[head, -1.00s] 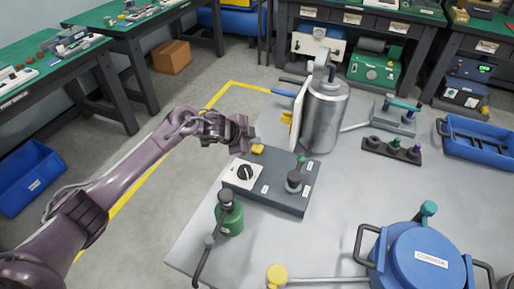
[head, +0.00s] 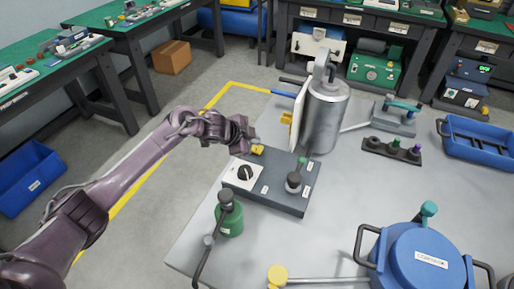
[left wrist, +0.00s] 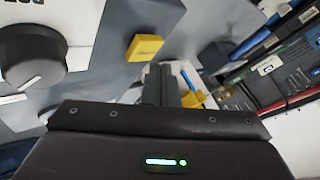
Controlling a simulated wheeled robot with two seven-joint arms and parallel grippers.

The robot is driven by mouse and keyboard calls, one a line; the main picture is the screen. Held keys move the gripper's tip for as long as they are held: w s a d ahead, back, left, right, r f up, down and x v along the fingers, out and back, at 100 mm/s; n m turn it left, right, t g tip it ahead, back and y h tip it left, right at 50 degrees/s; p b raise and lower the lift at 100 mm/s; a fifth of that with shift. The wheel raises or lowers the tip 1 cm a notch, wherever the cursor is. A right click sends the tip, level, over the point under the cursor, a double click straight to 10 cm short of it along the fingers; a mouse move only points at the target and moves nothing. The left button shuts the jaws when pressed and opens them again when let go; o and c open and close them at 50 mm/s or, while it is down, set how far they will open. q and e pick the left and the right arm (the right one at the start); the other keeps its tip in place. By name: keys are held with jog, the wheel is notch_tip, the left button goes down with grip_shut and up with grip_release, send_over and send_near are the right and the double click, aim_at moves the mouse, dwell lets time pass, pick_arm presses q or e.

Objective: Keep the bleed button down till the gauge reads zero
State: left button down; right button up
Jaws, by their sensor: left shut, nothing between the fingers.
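The yellow bleed button (head: 258,149) sits at the back left corner of the dark valve box (head: 275,204). It also shows in the left wrist view (left wrist: 145,47), apart from the fingers there. My left gripper (head: 250,135) is shut and empty, close behind and above the button in the head view; contact cannot be made out. Its closed fingers show in the left wrist view (left wrist: 158,84). A white plate (head: 299,117) stands almost edge-on beside the silver cylinder (head: 325,122); no gauge reading is legible. My right gripper is not in view.
A black knob (head: 245,173) is on the box's white panel. A green bottle (head: 230,219) stands in front of it. A blue lidded pot (head: 418,258), a dark rack (head: 391,151) and a blue tray (head: 480,139) are on the table. Its middle is clear.

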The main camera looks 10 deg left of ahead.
aim_at(254, 150)
pick_arm(q)
jog(key=shift+f, duration=0.1)
dwell(0.5)
jog(key=shift+f, duration=0.35)
jog(key=shift+f, duration=0.2)
dwell(0.4)
jog(key=shift+s+f+b, duration=0.1)
jog(key=shift+f+b, duration=0.3)
dwell(2.8)
dwell(0.8)
jog(key=shift+r+p, duration=0.95)
jog(key=shift+r, duration=0.05)
notch_tip(254, 150, up, 5)
jog(key=p, duration=0.4)
jog(key=shift+r+p, duration=0.1)
jog(key=shift+p, duration=0.3)
